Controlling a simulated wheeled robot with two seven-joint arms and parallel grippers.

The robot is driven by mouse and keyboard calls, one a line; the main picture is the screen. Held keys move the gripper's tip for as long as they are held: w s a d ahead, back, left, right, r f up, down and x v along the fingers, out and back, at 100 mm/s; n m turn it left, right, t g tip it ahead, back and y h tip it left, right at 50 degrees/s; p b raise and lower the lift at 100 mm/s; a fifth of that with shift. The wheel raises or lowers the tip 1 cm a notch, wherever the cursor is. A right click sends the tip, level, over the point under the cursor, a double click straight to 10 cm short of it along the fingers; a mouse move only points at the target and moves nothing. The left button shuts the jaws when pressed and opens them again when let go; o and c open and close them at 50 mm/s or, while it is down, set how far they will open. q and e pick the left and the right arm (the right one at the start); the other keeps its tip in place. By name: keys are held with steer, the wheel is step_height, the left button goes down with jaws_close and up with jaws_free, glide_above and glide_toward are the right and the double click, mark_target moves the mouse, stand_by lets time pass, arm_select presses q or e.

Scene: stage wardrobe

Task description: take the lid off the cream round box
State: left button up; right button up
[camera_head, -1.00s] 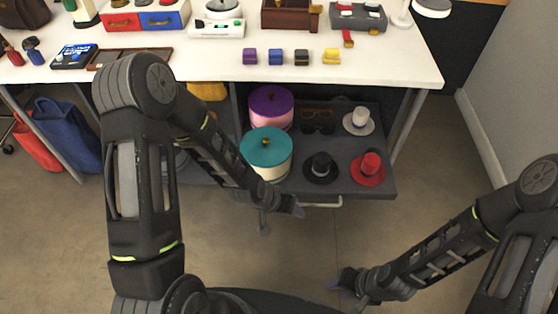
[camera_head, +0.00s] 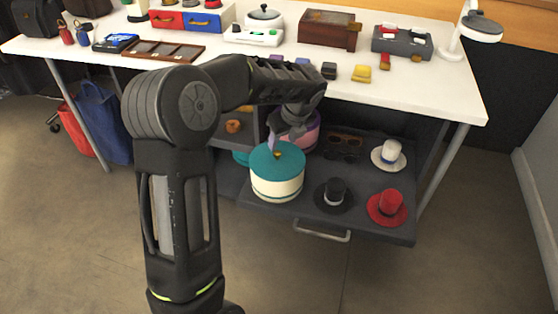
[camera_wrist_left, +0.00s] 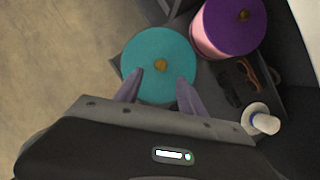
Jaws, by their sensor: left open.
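The cream round box (camera_head: 277,186) stands on the pulled-out grey shelf under the table. Its teal lid (camera_head: 262,160) is on it, with a small gold knob on top; the lid (camera_wrist_left: 150,50) and the knob (camera_wrist_left: 161,66) also show in the left wrist view. My left gripper (camera_head: 283,140) is just above the lid, pointing down. In the left wrist view its two open fingers (camera_wrist_left: 157,85) stand apart on either side of the knob's line, with nothing between them. I cannot tell how far above the knob they are. My right gripper is out of view.
A pink round box with a purple lid (camera_wrist_left: 232,22) stands right behind the cream box. A black hat (camera_head: 335,193), a red hat (camera_head: 387,207), a white hat (camera_head: 389,155) and sunglasses (camera_head: 343,146) lie to the right on the shelf (camera_head: 372,232). The table edge is close above.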

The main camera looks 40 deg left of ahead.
mark_target(277, 152)
arm_select(q)
steer(key=shift+b+x, duration=0.35)
steer(key=shift+x, duration=0.95)
steer(key=b+x, duration=0.2)
steer(key=x, duration=0.3)
steer(key=shift+f, duration=0.1)
steer(key=shift+w, duration=0.1)
steer(key=shift+c, duration=0.6)
jaws_close()
